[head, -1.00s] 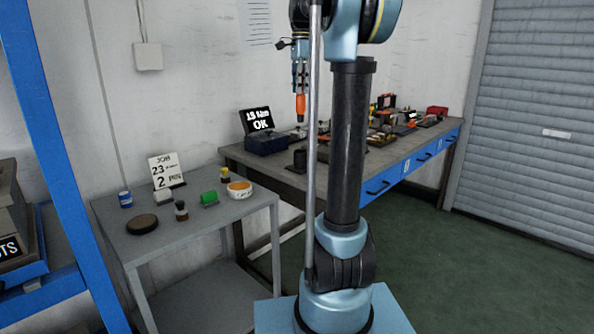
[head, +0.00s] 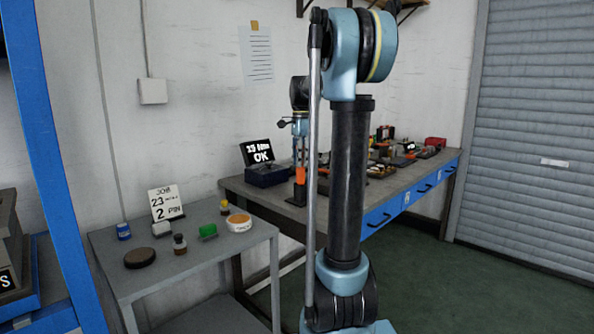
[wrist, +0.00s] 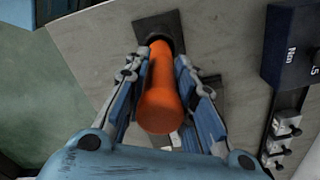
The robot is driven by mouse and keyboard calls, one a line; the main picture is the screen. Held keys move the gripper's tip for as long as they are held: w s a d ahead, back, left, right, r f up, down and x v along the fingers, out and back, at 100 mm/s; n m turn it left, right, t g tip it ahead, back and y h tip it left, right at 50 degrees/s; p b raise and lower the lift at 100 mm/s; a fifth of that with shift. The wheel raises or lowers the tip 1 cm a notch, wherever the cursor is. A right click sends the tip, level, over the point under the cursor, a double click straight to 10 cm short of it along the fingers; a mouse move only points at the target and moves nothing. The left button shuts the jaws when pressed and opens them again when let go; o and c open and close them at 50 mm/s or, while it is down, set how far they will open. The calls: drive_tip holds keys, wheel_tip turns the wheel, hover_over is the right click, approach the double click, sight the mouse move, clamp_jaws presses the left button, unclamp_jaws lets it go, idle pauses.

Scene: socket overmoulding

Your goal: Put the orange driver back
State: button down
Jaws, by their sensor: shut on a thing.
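My gripper (head: 300,160) hangs over the front left part of the workbench, fingers pointing down. It is shut on the orange driver (head: 301,176), which is upright in the head view. In the wrist view the driver's orange handle (wrist: 160,100) lies between the two fingers. A black holder (head: 297,196) with a square base stands on the bench right under the driver; it also shows in the wrist view (wrist: 150,27). The driver's lower end meets the holder's dark round top in both views. I cannot tell how deep it sits in it.
A dark box with a lit display (head: 262,157) reading OK stands close behind the holder; its side shows in the wrist view (wrist: 287,45). Several tools and parts lie further right on the workbench (head: 240,184). A grey side table (head: 205,262) with small pots stands at the left.

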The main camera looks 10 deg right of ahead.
sight(301, 169)
drive_tip(key=shift+f, duration=1.65)
drive_tip(key=c, duration=1.3)
unclamp_jaws()
drive_tip(key=shift+c, duration=0.2)
